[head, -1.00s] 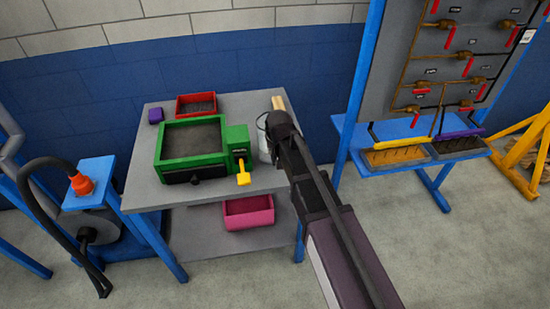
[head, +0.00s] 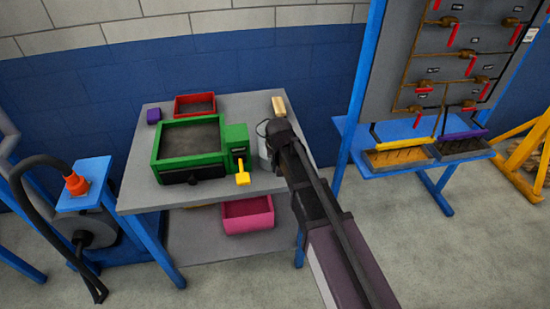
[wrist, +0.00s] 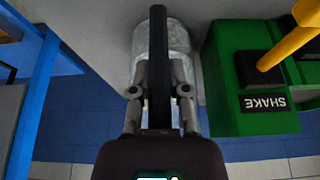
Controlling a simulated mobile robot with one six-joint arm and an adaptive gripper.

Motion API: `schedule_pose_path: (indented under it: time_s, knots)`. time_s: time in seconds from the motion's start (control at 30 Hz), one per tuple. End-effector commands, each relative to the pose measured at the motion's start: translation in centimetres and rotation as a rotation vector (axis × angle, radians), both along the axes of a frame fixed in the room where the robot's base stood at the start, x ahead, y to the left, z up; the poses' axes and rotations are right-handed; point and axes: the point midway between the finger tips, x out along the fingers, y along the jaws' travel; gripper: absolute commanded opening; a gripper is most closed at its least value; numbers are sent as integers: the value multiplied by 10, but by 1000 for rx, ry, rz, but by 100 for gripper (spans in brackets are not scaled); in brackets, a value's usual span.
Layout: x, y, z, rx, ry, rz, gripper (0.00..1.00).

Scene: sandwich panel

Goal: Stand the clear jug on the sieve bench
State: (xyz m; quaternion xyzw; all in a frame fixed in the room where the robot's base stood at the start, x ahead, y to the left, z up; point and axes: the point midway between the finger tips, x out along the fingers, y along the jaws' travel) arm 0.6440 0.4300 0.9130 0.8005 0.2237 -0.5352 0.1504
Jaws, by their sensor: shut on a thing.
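The sieve bench (head: 130,203) is a grey table with blue legs, left of centre in the head view. The clear jug (head: 263,147) is upright at the bench's right side, beside the green sieve box (head: 190,140). My gripper (head: 276,130) is at the jug's right and partly hides it. In the wrist view my gripper (wrist: 160,90) is shut on a dark upright bar, apparently the jug's handle, with the clear jug (wrist: 147,40) behind it. Whether the jug's base touches the bench top I cannot tell.
The sieve box has a yellow lever (head: 243,177) close to the jug. A tan block (head: 279,107) is behind my gripper. A red tray (head: 195,105) and a purple block (head: 154,116) are at the back. A pink bin (head: 248,214) is on the lower shelf.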

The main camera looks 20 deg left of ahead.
Motion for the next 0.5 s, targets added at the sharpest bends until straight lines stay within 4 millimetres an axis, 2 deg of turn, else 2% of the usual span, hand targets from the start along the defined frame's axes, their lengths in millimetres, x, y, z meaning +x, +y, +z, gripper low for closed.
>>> schedule_pose_path:
  time_s: [0.27,0.3,0.4,0.5]
  knots:
    - [0,0,-2,0,0,0,0]
    - [0,0,-2,0,0,0,28]
    - [0,0,-1,0,0,0,55]
    - [0,0,-1,0,0,0,55]
